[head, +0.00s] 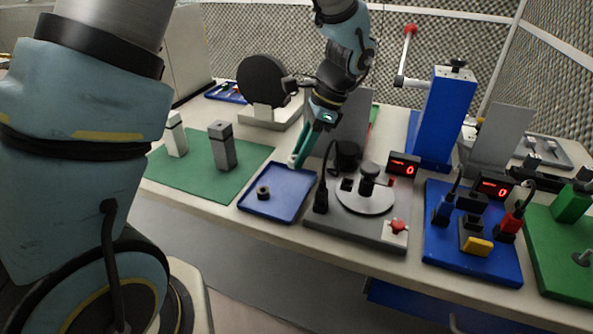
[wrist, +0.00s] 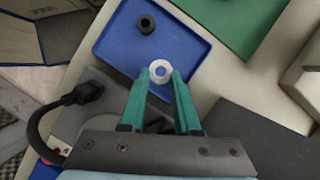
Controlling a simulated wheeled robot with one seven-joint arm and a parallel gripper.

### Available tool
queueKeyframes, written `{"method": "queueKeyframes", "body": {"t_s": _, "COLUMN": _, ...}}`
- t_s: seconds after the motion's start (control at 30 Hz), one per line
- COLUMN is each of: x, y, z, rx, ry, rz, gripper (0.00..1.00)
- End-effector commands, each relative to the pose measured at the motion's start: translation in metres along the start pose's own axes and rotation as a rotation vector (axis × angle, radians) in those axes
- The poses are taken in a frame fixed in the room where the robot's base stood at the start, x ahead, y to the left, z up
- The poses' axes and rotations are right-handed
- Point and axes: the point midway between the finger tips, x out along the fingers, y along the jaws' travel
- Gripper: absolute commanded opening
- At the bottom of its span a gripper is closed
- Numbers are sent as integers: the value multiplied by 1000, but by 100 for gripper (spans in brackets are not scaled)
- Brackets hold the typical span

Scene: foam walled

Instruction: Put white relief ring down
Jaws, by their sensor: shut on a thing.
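My gripper (wrist: 161,77) has two green fingers that are shut on the white relief ring (wrist: 160,70), which sits between the fingertips in the wrist view. In the head view my gripper (head: 297,161) is over the back part of the blue tray (head: 281,207). In the wrist view the ring appears over the blue tray (wrist: 110,58), near its edge. I cannot tell whether the ring touches the tray. In the head view the ring is too small to make out clearly at the fingertips.
A black ring (head: 263,192) lies in the blue tray. A grey device with a round plate (head: 366,198) and a black plug (head: 321,196) stand right of the tray. A green mat (head: 200,172) with two upright blocks lies to the left. The tray's middle is clear.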

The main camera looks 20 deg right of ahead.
Motion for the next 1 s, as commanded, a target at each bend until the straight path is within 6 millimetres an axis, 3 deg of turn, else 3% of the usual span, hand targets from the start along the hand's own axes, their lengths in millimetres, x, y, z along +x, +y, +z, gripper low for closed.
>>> {"method": "queueKeyframes", "body": {"t_s": 0.5, "x": 50, "y": 1, "z": -20, "rx": 3, "ry": -2, "rz": 0, "gripper": 0}}
{"method": "queueKeyframes", "body": {"t_s": 0.87, "x": 55, "y": 0, "z": -22, "rx": 2, "ry": 0, "rz": -2, "gripper": 0}}
{"method": "queueKeyframes", "body": {"t_s": 0.9, "x": 54, "y": 0, "z": -22, "rx": 2, "ry": 0, "rz": -2, "gripper": 34}}
{"method": "queueKeyframes", "body": {"t_s": 1.0, "x": 54, "y": 0, "z": -22, "rx": 2, "ry": 0, "rz": -2, "gripper": 46}}
